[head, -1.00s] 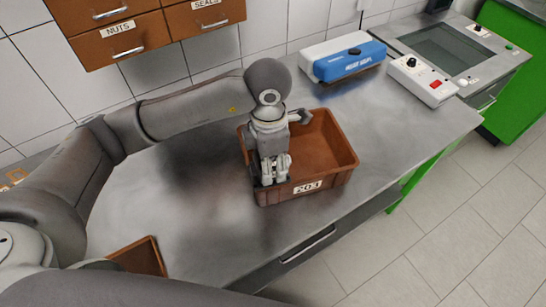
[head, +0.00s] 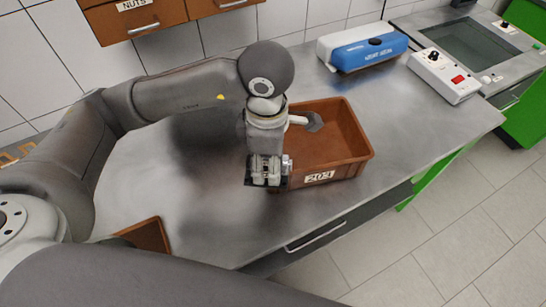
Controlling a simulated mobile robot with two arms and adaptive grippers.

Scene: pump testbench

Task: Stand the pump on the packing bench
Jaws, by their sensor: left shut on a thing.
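My left gripper (head: 265,181) hangs pointing down at the front-left corner of the brown crate marked 203 (head: 350,163). It is shut on a small silvery metal thing, taken as the pump (head: 287,165). Only a bit of the pump shows at the right of the fingers; the rest is hidden by the gripper. Whether it clears the crate's rim cannot be told exactly. The steel bench top (head: 410,120) lies below. My right gripper is not in view.
A blue and white case (head: 365,50) and a white control box with a red switch (head: 445,75) stand at the back right. A second brown bin (head: 150,236) is at the front left. Bare bench top lies left and right of the crate.

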